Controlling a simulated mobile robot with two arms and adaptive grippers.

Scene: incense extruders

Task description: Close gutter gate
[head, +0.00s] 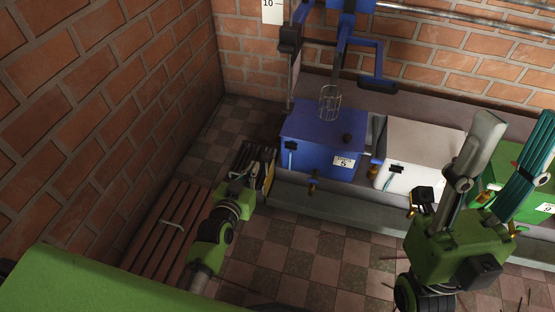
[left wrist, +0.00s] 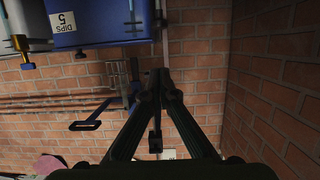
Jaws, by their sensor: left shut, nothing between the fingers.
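My left gripper (head: 262,165) is low at the left end of the extruder row, beside the blue extruder box (head: 325,140). Its dark fingers point toward the back wall and are shut with nothing between them. In the left wrist view the fingers of my left gripper (left wrist: 158,82) come together at the middle. A narrow yellow-edged plate (head: 269,180) stands right beside the fingers at the left end of the grey gutter (head: 340,205). I cannot tell whether it is the gate or whether the fingers touch it. My right gripper (head: 515,130) is at the right, its fingers apart.
A white extruder box (head: 425,145) and a green one (head: 532,200) stand to the right of the blue box. A slatted wooden pallet (head: 165,230) lies at the left wall. A wire basket (head: 329,102) hangs above the blue box. The checkered floor (head: 300,255) ahead is mostly clear.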

